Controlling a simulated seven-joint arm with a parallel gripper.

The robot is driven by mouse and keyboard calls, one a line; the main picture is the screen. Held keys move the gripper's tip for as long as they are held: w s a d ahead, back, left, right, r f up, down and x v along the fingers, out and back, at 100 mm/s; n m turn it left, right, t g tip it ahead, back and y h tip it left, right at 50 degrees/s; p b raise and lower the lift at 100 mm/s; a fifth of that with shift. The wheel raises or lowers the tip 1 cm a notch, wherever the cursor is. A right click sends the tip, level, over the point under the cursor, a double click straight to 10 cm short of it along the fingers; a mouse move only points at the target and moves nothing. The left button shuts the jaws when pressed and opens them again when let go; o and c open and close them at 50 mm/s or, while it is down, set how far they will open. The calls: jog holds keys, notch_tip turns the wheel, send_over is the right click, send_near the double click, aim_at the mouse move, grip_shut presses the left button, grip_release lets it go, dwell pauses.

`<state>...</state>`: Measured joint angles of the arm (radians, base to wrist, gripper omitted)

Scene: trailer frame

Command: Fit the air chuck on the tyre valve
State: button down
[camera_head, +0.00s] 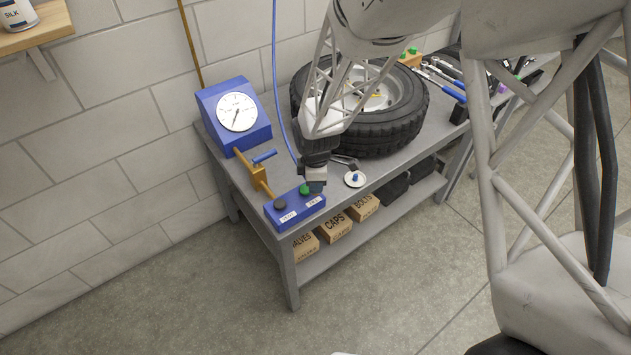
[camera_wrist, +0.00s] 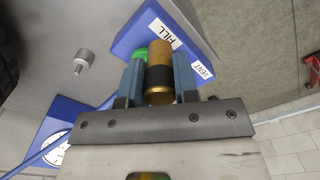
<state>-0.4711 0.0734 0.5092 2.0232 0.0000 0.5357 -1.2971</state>
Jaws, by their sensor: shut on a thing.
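My gripper (camera_head: 316,187) is low over the near edge of the bench, beside the blue FILL and VENT box. In the wrist view its two fingers (camera_wrist: 158,85) are shut on a brass cylinder with a black band, which I take for the air chuck (camera_wrist: 160,55). The tyre (camera_head: 400,132) lies flat on the bench behind my gripper, partly hidden by my arm. A small yellow part (camera_head: 377,95) shows near its hub. I cannot clearly pick out the valve. A metal stub (camera_wrist: 83,60) stands on a grey surface in the wrist view.
The blue box (camera_head: 283,213) has a green and a dark button. A blue gauge box (camera_head: 262,128), a brass fitting (camera_head: 260,181) and a white disc with a blue knob (camera_head: 355,180) share the bench. A blue hose (camera_head: 277,80) hangs down. Tools lie right.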

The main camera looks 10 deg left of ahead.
jog(key=shift+w, duration=0.1)
jog(key=w+d+r+m, duration=0.8)
jog(key=w+d+r, duration=0.35)
jog(key=w, duration=0.35)
jog(key=w+d+r+m, duration=0.8)
jog(key=w+d+r, duration=0.35)
jog(key=w, duration=0.35)
jog(key=w+a+f+n, duration=0.4)
jog(key=a+f+n, duration=0.5)
jog(key=n, duration=0.7)
jog(key=shift+a+f, duration=0.15)
jog(key=shift+a, duration=1.25)
jog(key=shift+w, duration=0.1)
jog(key=shift+f, duration=0.2)
